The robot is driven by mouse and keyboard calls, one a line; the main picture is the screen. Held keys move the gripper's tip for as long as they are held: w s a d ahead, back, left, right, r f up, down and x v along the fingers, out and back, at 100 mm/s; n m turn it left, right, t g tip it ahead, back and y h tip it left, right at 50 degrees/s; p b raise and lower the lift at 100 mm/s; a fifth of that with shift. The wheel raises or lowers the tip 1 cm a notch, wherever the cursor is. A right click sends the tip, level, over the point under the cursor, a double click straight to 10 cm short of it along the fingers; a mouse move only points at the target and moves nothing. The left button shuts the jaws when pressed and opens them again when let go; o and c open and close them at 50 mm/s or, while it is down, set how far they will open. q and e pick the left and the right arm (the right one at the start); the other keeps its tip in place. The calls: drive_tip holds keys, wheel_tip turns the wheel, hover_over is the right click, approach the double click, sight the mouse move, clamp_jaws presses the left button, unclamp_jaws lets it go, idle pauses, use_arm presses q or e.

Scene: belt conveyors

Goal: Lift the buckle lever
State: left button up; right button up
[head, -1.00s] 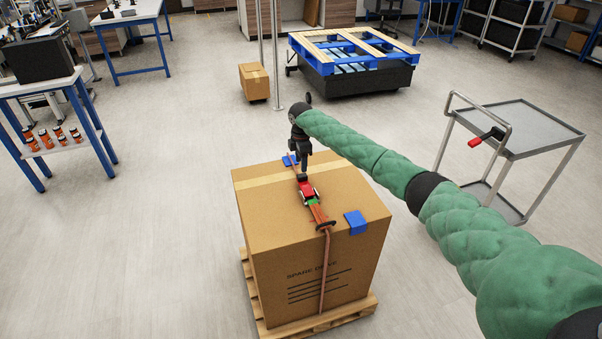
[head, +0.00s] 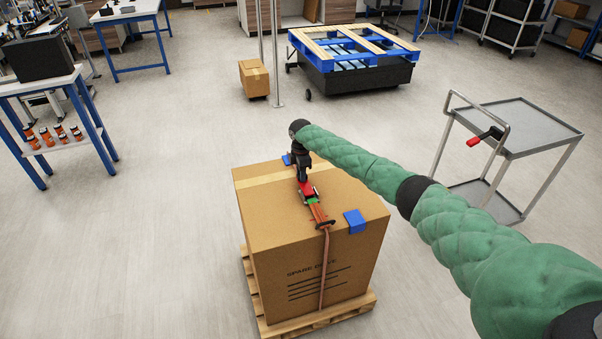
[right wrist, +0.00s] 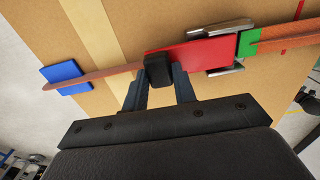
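A red buckle lever (right wrist: 193,55) with a black end tab (right wrist: 158,70) lies on an orange strap on top of a large cardboard box (head: 262,205). In the head view the red lever (head: 306,188) shows just below my gripper. My right gripper (right wrist: 159,76) is down at the buckle, one finger on each side of the black tab, with no clear gap between tab and fingertips. It also shows in the head view (head: 303,177). The lever lies flat along the strap. A green part (right wrist: 246,42) and metal side plates adjoin it. My left gripper is out of view.
Blue corner protectors (head: 355,221) sit under the strap at the box edges. The box stands on a wooden pallet (head: 330,314). A grey cart (head: 525,130) is at the right, and a blue pallet on a black base (head: 352,60) behind. Floor around the box is clear.

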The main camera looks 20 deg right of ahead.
clamp_jaws()
drive_tip(key=shift+r, duration=0.1)
